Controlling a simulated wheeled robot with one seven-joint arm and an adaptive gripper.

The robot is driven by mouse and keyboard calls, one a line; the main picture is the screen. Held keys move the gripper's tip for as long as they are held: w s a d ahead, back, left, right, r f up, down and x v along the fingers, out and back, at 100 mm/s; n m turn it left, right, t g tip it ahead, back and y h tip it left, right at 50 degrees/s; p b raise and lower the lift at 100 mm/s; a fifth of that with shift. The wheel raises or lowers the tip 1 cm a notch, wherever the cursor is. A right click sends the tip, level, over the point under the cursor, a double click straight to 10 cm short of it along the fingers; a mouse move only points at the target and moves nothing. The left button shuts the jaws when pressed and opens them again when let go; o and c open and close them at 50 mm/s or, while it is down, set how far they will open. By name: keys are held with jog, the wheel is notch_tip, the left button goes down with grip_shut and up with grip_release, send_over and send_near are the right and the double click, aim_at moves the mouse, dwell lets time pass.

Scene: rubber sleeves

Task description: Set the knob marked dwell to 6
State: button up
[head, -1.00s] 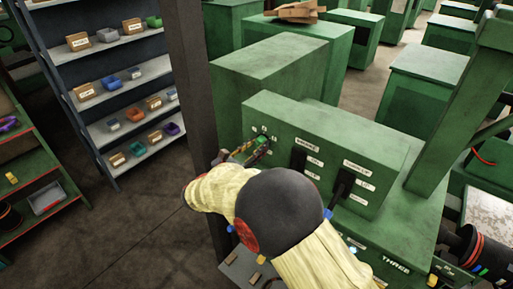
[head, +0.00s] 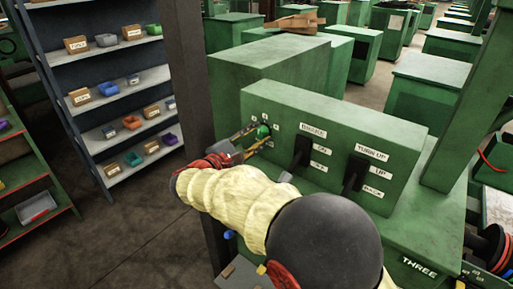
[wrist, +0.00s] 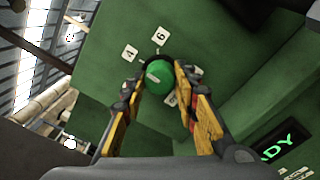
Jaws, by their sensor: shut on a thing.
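The green round knob (head: 263,131) is on the left part of the front of the green control box (head: 345,130). The wrist view shows the knob (wrist: 159,77) with a pale pointer line. Number plates surround it: 4 (wrist: 130,53), 6 (wrist: 160,36), and others that I cannot read. The pointer line slants, and I cannot tell which number it marks. My gripper (wrist: 160,84) has its fingers on both sides of the knob and is shut on it. In the head view my gripper (head: 250,143) is at the knob. No dwell label is readable.
Two black levers (head: 301,150) (head: 355,172) with white labels are to the right on the same box. A lit green display (wrist: 280,147) shows at the wrist view's lower right. Shelves with small bins (head: 115,90) stand at the left.

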jog(key=m+b, duration=0.2)
jog(key=b, duration=0.2)
jog(key=m+b, duration=0.3)
jog(key=b, duration=0.1)
jog(key=shift+f+m, duration=0.3)
jog(key=shift+f, duration=0.1)
jog(key=m+b, duration=0.3)
jog(key=b, duration=0.2)
jog(key=shift+r+m, duration=0.15)
jog(key=shift+m, duration=0.15)
jog(key=shift+r, duration=0.1)
jog(key=o, duration=1.1)
jog(key=shift+c, duration=0.2)
jog(key=shift+o, duration=0.7)
jog(key=shift+r, duration=0.1)
jog(key=shift+s+a, duration=0.1)
jog(key=v, duration=1.1)
jog(key=shift+s+a, duration=0.25)
jog(key=shift+s, duration=0.05)
